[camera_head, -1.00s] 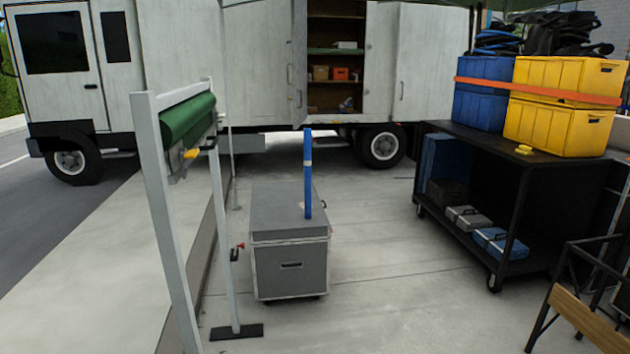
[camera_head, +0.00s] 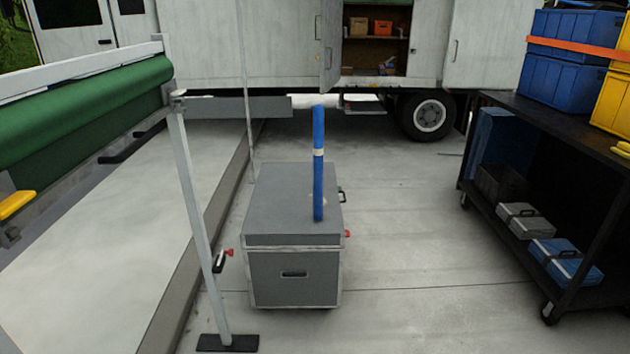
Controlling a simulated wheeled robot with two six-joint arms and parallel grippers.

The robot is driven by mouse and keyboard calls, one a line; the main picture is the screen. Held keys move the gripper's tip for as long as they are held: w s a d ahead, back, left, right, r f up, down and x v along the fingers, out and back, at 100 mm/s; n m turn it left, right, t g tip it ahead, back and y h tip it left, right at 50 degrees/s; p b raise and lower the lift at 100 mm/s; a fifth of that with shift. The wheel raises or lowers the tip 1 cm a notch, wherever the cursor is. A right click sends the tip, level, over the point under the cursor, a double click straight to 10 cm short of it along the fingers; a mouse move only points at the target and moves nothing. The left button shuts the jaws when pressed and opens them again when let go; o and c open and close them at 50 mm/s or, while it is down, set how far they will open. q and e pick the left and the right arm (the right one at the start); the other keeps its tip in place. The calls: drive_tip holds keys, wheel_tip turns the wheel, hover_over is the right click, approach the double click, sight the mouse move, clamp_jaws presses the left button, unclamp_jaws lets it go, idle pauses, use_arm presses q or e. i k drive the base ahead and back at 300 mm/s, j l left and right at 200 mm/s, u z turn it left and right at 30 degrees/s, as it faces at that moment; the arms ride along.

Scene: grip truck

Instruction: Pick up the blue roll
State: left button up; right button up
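The blue roll (camera_head: 318,180) is a thin blue tube with a pale band near its upper part. It stands upright on the lid of a grey wheeled case (camera_head: 270,200), near the lid's right side. The case stands on the concrete ahead of me, near the middle of the picture. Neither of my grippers shows in the head view.
A white frame with a green roll (camera_head: 90,105) stands close on the left, its foot (camera_head: 228,343) left of the case. A black cart (camera_head: 590,135) with blue crates (camera_head: 572,50) stands right. A white truck (camera_head: 230,45) is behind. Concrete between case and cart is clear.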

sight(318, 109)
drive_tip(key=i+l+u, duration=0.1)
drive_tip(key=i+l, duration=0.65)
drive_tip(key=i+l+u, duration=0.15)
drive_tip(key=i+l, duration=0.2)
drive_tip(key=l, duration=0.15)
drive_tip(key=i+l+u, duration=0.1)
drive_tip(key=i+l, duration=0.25)
drive_tip(key=l, duration=0.15)
drive_tip(key=i+l+u, duration=0.1)
drive_tip(key=i+l, duration=0.25)
drive_tip(key=l, duration=0.15)
